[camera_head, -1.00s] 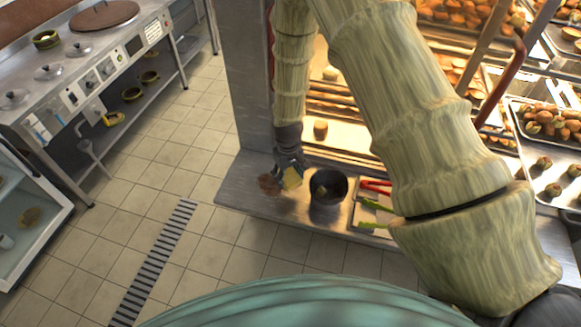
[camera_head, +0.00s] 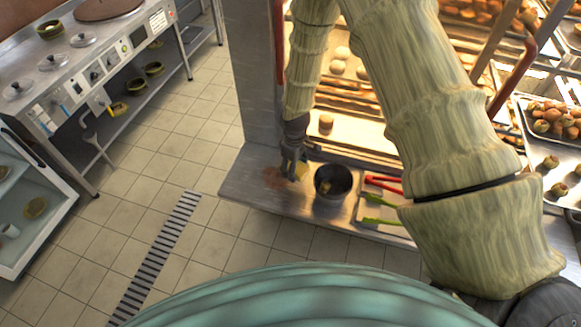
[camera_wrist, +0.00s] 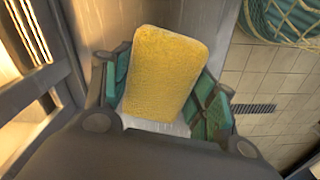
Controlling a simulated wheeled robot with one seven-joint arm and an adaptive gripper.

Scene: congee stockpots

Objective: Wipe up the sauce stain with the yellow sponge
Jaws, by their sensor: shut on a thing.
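The yellow sponge (camera_wrist: 163,75) fills the space between the fingers of my gripper (camera_wrist: 165,100) in the wrist view, and the gripper is shut on it. In the head view my gripper (camera_head: 293,170) is low over the metal counter, and a bit of the sponge (camera_head: 301,171) shows at its right side. The brown sauce stain (camera_head: 275,178) lies on the counter just left of the gripper. I cannot tell whether the sponge touches the counter. The stain is hidden in the wrist view.
A dark metal pot (camera_head: 333,185) stands close right of the gripper. Red-handled tongs (camera_head: 384,184) and green-handled tongs (camera_head: 382,222) lie on a tray farther right. A lit food display rises behind the counter (camera_head: 237,188). The counter's left end is clear.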

